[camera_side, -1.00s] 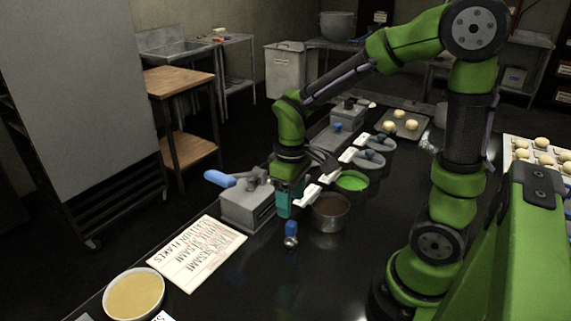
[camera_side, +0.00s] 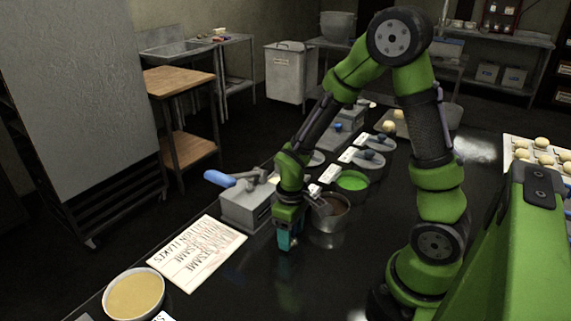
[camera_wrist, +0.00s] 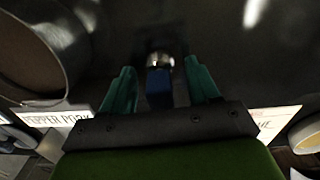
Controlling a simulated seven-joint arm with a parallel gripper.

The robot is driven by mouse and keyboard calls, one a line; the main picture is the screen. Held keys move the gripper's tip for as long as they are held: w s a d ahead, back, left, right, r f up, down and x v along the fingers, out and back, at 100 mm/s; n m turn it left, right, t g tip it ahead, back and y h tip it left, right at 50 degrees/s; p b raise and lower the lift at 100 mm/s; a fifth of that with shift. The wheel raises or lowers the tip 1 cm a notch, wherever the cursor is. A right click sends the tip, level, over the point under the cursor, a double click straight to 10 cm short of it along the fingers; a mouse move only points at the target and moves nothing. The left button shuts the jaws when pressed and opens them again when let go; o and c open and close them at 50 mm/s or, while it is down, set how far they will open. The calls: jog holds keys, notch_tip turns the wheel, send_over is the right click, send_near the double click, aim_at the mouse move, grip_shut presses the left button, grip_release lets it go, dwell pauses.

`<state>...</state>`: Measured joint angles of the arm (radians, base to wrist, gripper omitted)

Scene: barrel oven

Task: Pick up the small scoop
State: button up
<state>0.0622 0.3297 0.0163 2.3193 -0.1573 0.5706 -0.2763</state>
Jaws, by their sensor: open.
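The small scoop has a blue handle (camera_wrist: 158,90) and a round metal head (camera_wrist: 160,60) in the wrist view. It lies on the dark table. My gripper (camera_wrist: 160,85) is open, with one teal finger on each side of the blue handle and a gap on both sides. In the side view my gripper (camera_side: 286,246) points down at the tabletop, and its fingers hide the scoop there. I cannot tell how far the fingertips are above the table.
A metal bowl of brown filling (camera_side: 328,228) stands close to the right of my gripper. A bowl of green filling (camera_side: 351,181) is behind it. A grey box with a blue-handled lever (camera_side: 246,206) stands left. A paper sheet (camera_side: 198,253) lies at front left.

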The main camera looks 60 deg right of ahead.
jog(key=c, duration=1.1)
